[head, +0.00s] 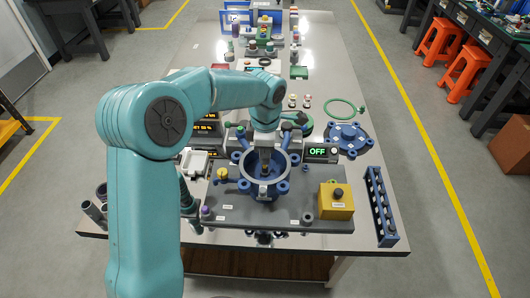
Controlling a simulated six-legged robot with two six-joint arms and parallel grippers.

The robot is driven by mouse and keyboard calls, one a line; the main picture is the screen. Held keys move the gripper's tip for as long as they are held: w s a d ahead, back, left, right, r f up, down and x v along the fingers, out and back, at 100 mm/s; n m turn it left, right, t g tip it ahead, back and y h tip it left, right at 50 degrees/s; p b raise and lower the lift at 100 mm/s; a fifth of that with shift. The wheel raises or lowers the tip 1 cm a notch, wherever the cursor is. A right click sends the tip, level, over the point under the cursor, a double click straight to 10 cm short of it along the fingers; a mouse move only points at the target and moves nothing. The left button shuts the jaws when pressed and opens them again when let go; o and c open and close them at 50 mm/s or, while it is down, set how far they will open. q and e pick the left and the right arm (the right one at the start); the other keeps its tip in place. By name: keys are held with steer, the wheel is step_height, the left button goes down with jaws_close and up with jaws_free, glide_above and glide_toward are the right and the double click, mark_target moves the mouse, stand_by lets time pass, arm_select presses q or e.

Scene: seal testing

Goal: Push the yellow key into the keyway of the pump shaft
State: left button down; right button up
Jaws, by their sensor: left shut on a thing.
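The pump (284,164) stands on a grey base plate in the middle of the bench, a blue body with a pale round rim open at the top. My left gripper (265,168) points down inside that rim, over the middle of the pump. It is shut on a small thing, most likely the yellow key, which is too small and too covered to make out. The pump shaft and its keyway are hidden by the gripper and wrist, so I cannot tell how the key sits to the keyway. My right gripper is not in view.
A yellow box with a dark knob (336,201) stands right of the pump. A blue rack (381,206) lies at the right bench edge. A display reading OFF (318,152), a blue flanged cover (348,138) and a green ring (340,108) are behind. A small yellow knob (222,173) stands left.

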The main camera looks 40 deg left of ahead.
mark_target(265, 167)
arm_select(q)
steer(key=shift+f+b, duration=0.45)
steer(key=shift+f, duration=0.15)
steer(key=shift+f+b, duration=0.9)
steer(key=shift+f, duration=0.1)
stand_by(0.7)
steer(key=c, duration=1.2)
jaws_free()
steer(key=shift+o, duration=0.2)
steer(key=shift+r, duration=0.1)
step_height(265, 167, up, 9)
steer(key=p, duration=0.6)
steer(key=shift+p, duration=0.35)
steer(key=shift+s, duration=0.15)
